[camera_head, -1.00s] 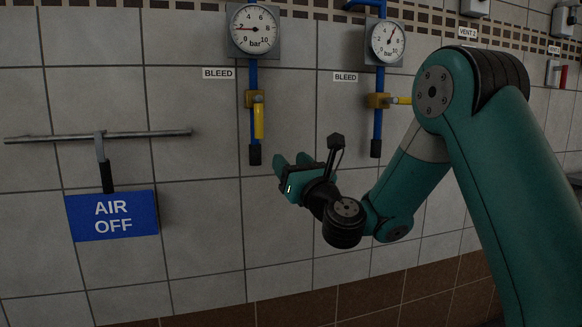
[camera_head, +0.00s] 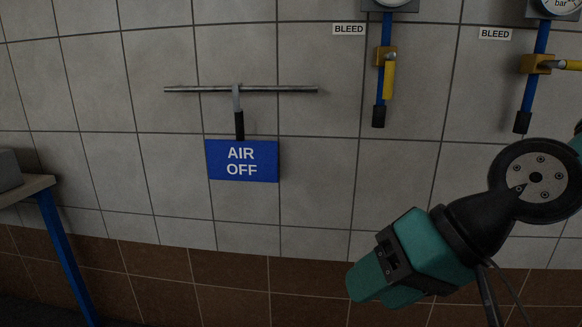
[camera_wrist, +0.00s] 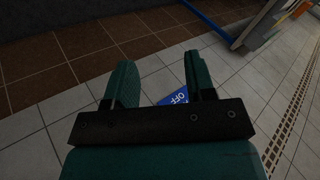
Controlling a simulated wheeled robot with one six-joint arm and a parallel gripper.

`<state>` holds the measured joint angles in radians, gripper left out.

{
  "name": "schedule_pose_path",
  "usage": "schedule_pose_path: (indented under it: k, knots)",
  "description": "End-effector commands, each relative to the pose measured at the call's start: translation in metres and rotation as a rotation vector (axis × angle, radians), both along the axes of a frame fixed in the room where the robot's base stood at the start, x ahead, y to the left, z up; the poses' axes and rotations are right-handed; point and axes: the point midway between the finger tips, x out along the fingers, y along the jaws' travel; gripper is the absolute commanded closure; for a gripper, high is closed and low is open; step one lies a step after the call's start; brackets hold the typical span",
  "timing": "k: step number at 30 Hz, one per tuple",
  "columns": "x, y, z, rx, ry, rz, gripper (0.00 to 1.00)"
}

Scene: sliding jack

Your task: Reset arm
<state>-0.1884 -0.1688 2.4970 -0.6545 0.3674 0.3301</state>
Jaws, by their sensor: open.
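My gripper (camera_head: 368,290) is at the lower right of the head view, pointing down and left, in front of the wall and apart from everything. In the wrist view its two teal fingers (camera_wrist: 162,84) stand apart with nothing held between them. The rest of my arm runs off the right edge of the head view.
A metal rail (camera_head: 200,89) on the tiled wall carries a hook with a black grip (camera_head: 239,125) and a blue AIR OFF sign (camera_head: 242,161). Bleed pipes with yellow handles (camera_head: 389,80) are at the upper right. A blue-legged bench (camera_head: 62,245) stands at the left.

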Motion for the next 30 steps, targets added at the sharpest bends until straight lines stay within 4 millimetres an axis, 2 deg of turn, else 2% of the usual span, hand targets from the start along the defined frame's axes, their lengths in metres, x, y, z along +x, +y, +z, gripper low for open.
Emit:
schedule_pose_path:
  k: [1, 6, 9, 21, 25, 30]
  knots:
    - [-0.017, -0.009, -0.005, -0.084, -0.012, 0.084, 0.50]
    - [-0.067, -0.048, -0.020, -0.332, -0.006, 0.358, 0.50]
    - [-0.066, -0.050, 0.014, -0.337, 0.001, 0.366, 0.50]
    - [-0.066, -0.049, 0.115, -0.334, 0.001, 0.362, 0.50]
    - [-0.066, -0.049, 0.127, -0.334, 0.001, 0.362, 0.50]
    - [-0.066, -0.049, 0.127, -0.333, 0.001, 0.362, 0.50]
